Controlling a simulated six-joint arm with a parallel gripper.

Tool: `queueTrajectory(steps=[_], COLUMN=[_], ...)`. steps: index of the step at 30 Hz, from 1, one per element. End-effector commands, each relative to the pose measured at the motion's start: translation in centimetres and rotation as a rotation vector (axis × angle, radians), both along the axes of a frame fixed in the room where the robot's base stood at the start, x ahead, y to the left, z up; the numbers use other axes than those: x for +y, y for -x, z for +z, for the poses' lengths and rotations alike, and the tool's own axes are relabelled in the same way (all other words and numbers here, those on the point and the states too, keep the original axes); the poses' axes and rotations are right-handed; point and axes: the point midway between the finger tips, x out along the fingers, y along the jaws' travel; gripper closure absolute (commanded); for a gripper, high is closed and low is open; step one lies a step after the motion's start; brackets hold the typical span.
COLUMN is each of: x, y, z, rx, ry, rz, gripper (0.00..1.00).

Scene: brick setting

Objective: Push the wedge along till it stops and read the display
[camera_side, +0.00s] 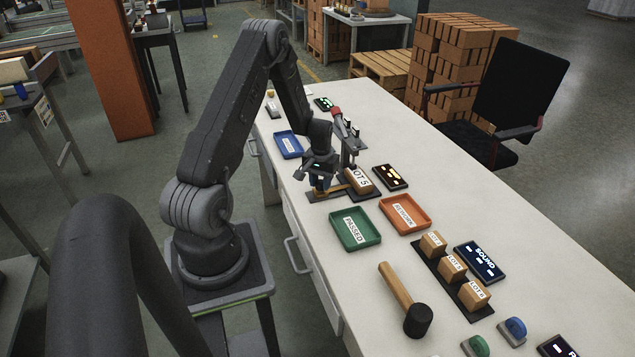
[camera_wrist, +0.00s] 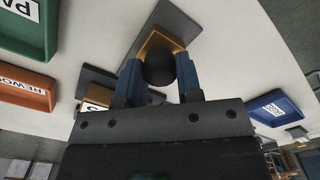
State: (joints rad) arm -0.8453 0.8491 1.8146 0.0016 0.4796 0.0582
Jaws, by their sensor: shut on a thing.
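My gripper (camera_side: 321,186) is low over the bench in the side view, its blue fingers around a dark round knob (camera_wrist: 160,68) on the tan wedge (camera_wrist: 158,40). The wedge lies on a dark plate (camera_wrist: 178,18) in the wrist view. In the side view the wedge (camera_side: 338,188) is partly hidden by the gripper and lies beside the LOT 5 brick (camera_side: 359,180); contact cannot be told. The brick sits on a dark base under an upright fixture (camera_side: 347,138). A black display (camera_side: 390,177) with lit amber marks stands to its right; its reading is too small to tell.
A green PASSED tray (camera_side: 377,240) and orange REWORK tray (camera_side: 426,225) lie nearby; a blue tray (camera_side: 281,144) is farther back. A mallet (camera_side: 396,287), several lot bricks (camera_side: 452,268) and a SOUND display (camera_side: 480,261) are toward the front. The bench's right side is clear.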

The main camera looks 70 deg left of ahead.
Motion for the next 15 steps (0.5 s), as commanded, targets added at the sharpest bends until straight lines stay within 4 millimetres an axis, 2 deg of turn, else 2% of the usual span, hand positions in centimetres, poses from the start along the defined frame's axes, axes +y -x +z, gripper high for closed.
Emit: queueTrajectory(steps=[3,6,11,15], x=[0.0,0.0,-0.1,0.0], y=[-2.5,-4.0,-5.2,-5.3], z=[-0.1,0.0,0.1,0.2], rx=[-0.004,-0.004,-0.008,-0.012], ry=[-0.002,-0.003,-0.004,-0.006], rz=[-0.005,-0.004,-0.002,0.0], gripper=[0.82,0.82,0.59,0.56])
